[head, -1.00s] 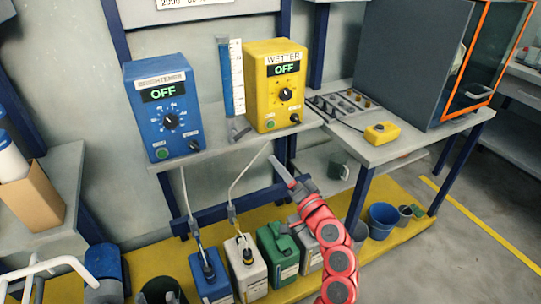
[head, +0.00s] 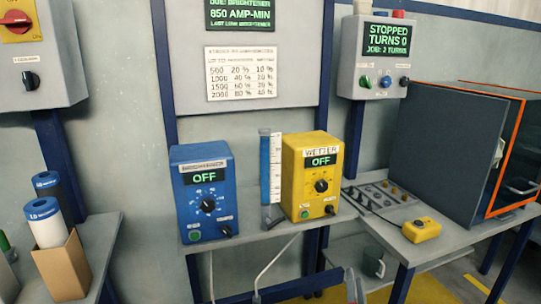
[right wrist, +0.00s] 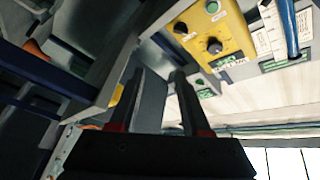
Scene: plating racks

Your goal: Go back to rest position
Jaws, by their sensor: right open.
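My right gripper (head: 353,285) shows only as grey tips at the bottom edge of the head view, below the yellow wetter unit. In the right wrist view its two dark fingers (right wrist: 162,80) stand apart with nothing between them. The yellow wetter unit (head: 312,190) shows OFF and appears tilted in the right wrist view (right wrist: 230,25), beyond the fingers. My left gripper is not in view.
The blue brightener unit (head: 205,215), reading OFF, and a measuring tube (head: 270,165) stand on the shelf. To the right are a yellow box (head: 421,230) and a grey cabinet (head: 435,140) on a bench. A cardboard box (head: 62,268) stands at left.

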